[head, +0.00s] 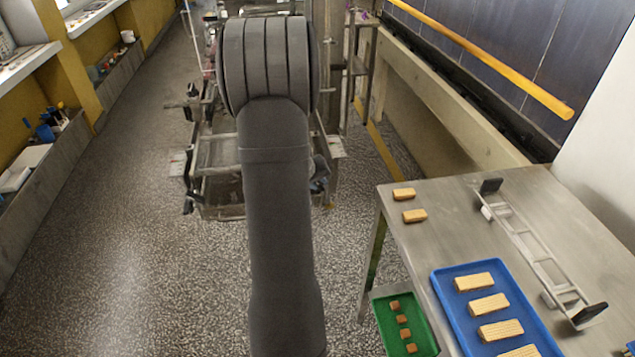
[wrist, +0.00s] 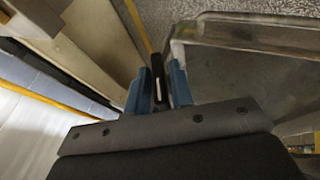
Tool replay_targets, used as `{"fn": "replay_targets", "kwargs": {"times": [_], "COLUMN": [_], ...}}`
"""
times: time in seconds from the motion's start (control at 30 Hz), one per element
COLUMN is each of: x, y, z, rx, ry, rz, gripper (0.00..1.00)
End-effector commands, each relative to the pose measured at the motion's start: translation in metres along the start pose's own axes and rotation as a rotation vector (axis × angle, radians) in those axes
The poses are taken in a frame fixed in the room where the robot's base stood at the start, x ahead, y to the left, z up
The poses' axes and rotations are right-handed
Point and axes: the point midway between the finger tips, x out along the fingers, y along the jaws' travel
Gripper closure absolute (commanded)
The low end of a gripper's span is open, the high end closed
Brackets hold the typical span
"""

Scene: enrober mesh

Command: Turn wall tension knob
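In the wrist view, the two blue fingers of my gripper (wrist: 160,88) stand apart with a narrow dark upright piece (wrist: 157,78) between them. It has a small pale spot. I cannot tell if this piece is the tension knob, or whether the fingers press on it or only stand on either side of it. In the head view, my grey arm hides the gripper and the middle of the metal machine frame (head: 215,152). No knob can be made out clearly on the frame or the wall.
A steel table (head: 450,225) stands at the right with a blue tray (head: 449,310) of wafers, two loose wafers (head: 408,205) and a metal ladder-like rack (head: 525,240). A green tray (head: 430,335) sits lower. A yellow rail (head: 490,60) runs along the right wall. Floor (head: 130,200) at left is clear.

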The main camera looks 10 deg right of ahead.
Motion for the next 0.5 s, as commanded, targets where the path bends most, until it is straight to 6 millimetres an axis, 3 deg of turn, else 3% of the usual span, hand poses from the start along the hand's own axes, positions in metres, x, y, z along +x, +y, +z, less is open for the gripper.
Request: {"fn": "replay_targets", "kwargs": {"times": [0.03, 0.1, 0.5], "x": [-0.0001, -0.0002, 0.0001], "y": [-0.0001, -0.0001, -0.0023], "z": [0.0000, 0.0000, 0.0010], "rx": [0.000, 0.000, -0.037], "ry": [0.000, 0.000, -0.004], "rz": [0.000, 0.000, 0.076], "gripper": [0.89, 1.00, 1.00]}}
